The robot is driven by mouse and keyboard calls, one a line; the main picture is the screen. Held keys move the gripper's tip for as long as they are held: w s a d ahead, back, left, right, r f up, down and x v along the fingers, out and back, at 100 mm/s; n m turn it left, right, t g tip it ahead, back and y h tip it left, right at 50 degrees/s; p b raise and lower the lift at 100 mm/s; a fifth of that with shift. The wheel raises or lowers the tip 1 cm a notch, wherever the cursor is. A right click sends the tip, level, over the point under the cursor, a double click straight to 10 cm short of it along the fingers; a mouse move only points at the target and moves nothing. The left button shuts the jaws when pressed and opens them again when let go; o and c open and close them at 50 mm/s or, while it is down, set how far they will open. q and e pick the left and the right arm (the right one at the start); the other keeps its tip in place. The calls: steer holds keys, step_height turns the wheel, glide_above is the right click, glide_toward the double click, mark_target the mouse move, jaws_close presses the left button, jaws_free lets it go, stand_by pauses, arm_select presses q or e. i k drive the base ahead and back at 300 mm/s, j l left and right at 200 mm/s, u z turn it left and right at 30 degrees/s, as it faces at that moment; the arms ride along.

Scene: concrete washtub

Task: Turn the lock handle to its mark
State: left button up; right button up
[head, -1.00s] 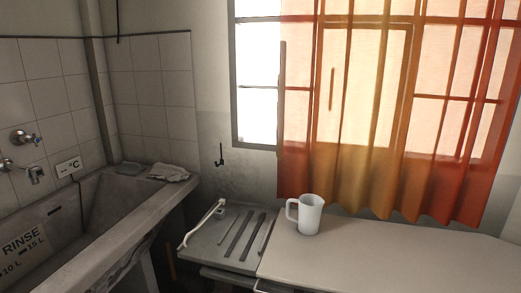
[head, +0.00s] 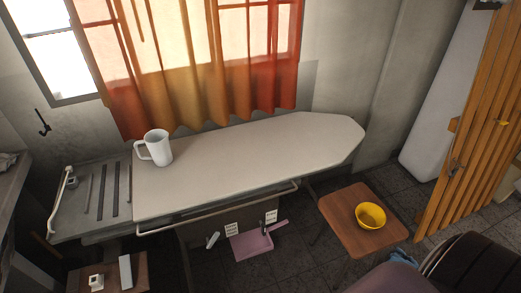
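A long pale ironing board (head: 250,155) stands under the window in the head view, with a thin pale rail (head: 220,209) along its front edge. Below it, a small white handle-like piece (head: 213,240) and two small white labels (head: 231,229) show, too small to read. I cannot tell whether this piece is the lock handle, and I see no clear mark. A slatted wooden door (head: 478,130) at the right has a dark metal latch (head: 455,168). Neither of my grippers is in view.
A white jug (head: 159,149) stands on the board's left part, beside a grey slotted rest (head: 98,195). A yellow bowl (head: 370,216) sits on a wooden stool (head: 345,208). A pink dustpan-like item (head: 250,243) lies beneath the board. Dark tiled floor shows between.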

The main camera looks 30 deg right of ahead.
mark_target(263, 226)
steer(key=z, duration=1)
